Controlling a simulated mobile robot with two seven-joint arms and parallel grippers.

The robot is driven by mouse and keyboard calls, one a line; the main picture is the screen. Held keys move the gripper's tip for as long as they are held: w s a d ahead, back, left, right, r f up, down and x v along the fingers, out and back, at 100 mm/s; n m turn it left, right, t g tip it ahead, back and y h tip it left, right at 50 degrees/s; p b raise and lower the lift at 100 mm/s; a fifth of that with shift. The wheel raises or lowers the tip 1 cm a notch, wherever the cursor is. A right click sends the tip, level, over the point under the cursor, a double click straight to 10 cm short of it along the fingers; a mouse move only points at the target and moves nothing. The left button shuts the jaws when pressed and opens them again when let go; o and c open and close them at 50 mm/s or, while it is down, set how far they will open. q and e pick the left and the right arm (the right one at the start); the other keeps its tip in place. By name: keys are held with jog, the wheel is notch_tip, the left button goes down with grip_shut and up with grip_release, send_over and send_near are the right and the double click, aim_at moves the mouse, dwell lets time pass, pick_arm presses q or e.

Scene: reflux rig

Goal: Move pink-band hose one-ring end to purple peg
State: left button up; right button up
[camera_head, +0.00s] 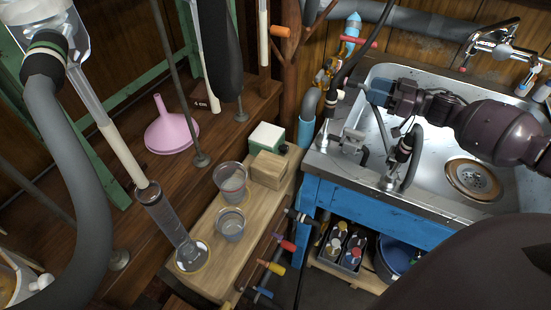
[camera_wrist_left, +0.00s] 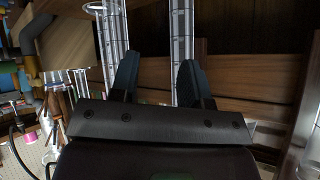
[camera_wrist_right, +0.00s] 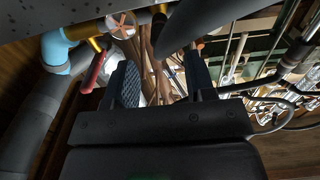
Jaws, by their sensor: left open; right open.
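My right gripper (camera_head: 370,91) is over the left edge of the sink, beside a dark hose (camera_head: 345,72) that slopes down to the sink's rim. In the right wrist view the jaws (camera_wrist_right: 163,82) are open, and a dark hose (camera_wrist_right: 190,28) passes beyond the fingertips. I cannot tell whether it lies between them. A small pinkish band (camera_head: 340,94) seems to show on the hose; its ring end is unclear. My left gripper (camera_wrist_left: 155,75) is open and empty in the left wrist view, with clear graduated tubes beyond. I cannot pick out a purple peg; coloured pegs such as red (camera_head: 286,244) and yellow (camera_head: 272,267) show.
A short dark hose (camera_head: 408,165) stands on the rim of the steel sink (camera_head: 353,178). A red-handled tap (camera_head: 360,42) is behind. The wooden bench (camera_head: 214,285) holds two beakers and a graduated cylinder (camera_head: 167,222). A pink funnel (camera_head: 170,131) stands further back.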

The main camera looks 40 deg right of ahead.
aim_at(355, 83)
jog(key=b+x, duration=0.1)
jog(key=x, duration=0.3)
jog(key=shift+w+a+f, duration=0.1)
jog(key=shift+w, duration=0.05)
pick_arm(q)
jog(key=shift+f+t, duration=0.1)
jog(key=shift+t, duration=0.2)
pick_arm(e)
jog(key=shift+x, duration=1.3)
pick_arm(q)
jog(key=shift+w+r+p, duration=0.35)
jog(key=shift+w+r, duration=0.05)
jog(key=shift+r, duration=0.25)
pick_arm(e)
grip_shut()
pick_arm(q)
jog(key=shift+w+r, duration=0.1)
